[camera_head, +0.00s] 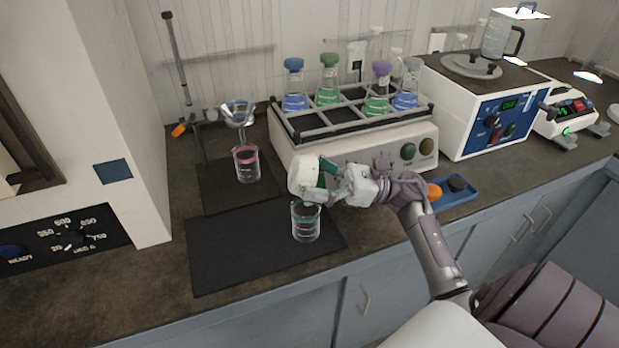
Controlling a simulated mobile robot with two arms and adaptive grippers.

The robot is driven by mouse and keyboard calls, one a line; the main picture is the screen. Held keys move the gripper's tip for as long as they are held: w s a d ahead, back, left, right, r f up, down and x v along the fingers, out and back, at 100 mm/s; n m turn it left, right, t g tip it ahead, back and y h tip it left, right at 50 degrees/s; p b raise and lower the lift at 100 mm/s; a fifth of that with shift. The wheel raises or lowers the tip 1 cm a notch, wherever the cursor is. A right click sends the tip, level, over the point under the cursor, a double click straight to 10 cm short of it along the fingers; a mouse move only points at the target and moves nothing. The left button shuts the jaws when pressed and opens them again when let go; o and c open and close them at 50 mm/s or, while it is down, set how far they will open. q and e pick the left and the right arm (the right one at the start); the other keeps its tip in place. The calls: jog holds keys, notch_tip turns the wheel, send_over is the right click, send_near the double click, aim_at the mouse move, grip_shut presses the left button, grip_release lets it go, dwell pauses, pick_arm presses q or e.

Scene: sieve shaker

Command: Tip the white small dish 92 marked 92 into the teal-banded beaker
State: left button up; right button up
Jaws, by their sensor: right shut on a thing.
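My right gripper (332,180) is shut on the white small dish 92 (302,174). It holds the dish tilted on its side, just above the teal-banded beaker (305,225). The beaker is clear glass and stands upright on the dark mat (222,256). The dish's lower edge overlaps the beaker's rim in the picture, and I cannot tell whether they touch. The dish's marking and its contents cannot be made out. My left gripper is not in view.
A pink-banded beaker (246,166) stands under a funnel (238,113) on a stand at the left. A shaker (425,150) with several stoppered flasks is behind my gripper. A blue tray (462,192) lies to the right. The mat's left part is clear.

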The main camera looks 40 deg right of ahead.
jog(key=shift+a+r+p, duration=0.1)
jog(key=shift+r+p, duration=0.2)
jog(key=shift+p, duration=0.1)
jog(key=h+p, duration=0.1)
jog(key=a+r+g+h+p, duration=0.1)
jog(key=p, duration=0.1)
jog(key=shift+w+h, duration=0.3)
jog(key=shift+g+p, duration=0.35)
jog(key=shift+g, duration=0.15)
jog(key=shift+a+f+h, duration=0.1)
jog(key=shift+a+h, duration=0.05)
jog(key=shift+h, duration=0.25)
jog(key=shift+w+f, duration=0.1)
